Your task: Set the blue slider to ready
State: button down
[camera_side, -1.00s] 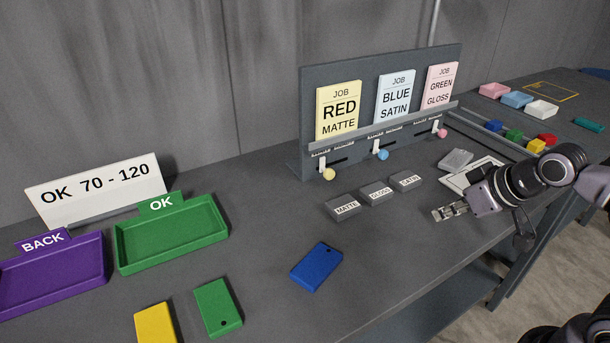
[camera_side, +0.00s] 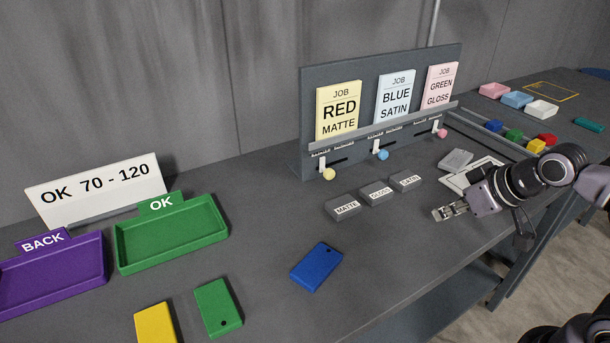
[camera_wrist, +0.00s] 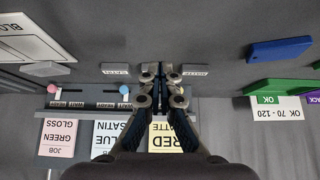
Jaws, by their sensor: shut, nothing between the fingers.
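The blue slider (camera_side: 383,155) has a round blue knob on a white lever, below the BLUE SATIN card (camera_side: 395,96). It sits at the left end of its slot in the side view. In the wrist view, which is upside down, the blue knob (camera_wrist: 122,90) is left of my fingers, beside the small label that seems to read WAIT; the READY label (camera_wrist: 104,105) is farther left. My gripper (camera_side: 437,214) is shut and empty above the bench, to the right of and nearer than the slider, not touching it. It also shows in the wrist view (camera_wrist: 161,72).
A yellow knob (camera_side: 329,174) and a pink knob (camera_side: 442,133) flank the blue one. MATTE (camera_side: 343,207), GLOSS (camera_side: 377,193) and SATIN (camera_side: 406,181) blocks lie in front of the panel. A blue plate (camera_side: 316,267) lies on the bench nearer the front.

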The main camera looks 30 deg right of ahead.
jog(key=w+d+r+n+t+h, duration=0.1)
jog(key=w+r+h, duration=0.1)
jog(key=w, duration=0.8)
jog(key=w+d+r+n+t+h, duration=0.1)
jog(key=w+d+r+h, duration=0.1)
jog(key=w, duration=0.8)
jog(key=shift+r+n+h, duration=0.4)
jog(key=shift+r+h, duration=0.2)
jog(key=shift+r, duration=0.15)
jog(key=x, duration=0.8)
jog(key=s+f+x, duration=0.1)
jog(key=x, duration=0.2)
jog(key=shift+w+d+f, duration=0.2)
jog(key=shift+w+d, duration=0.05)
jog(key=shift+d, duration=0.25)
jog(key=shift+d+f, duration=0.4)
jog(key=shift+f, duration=0.2)
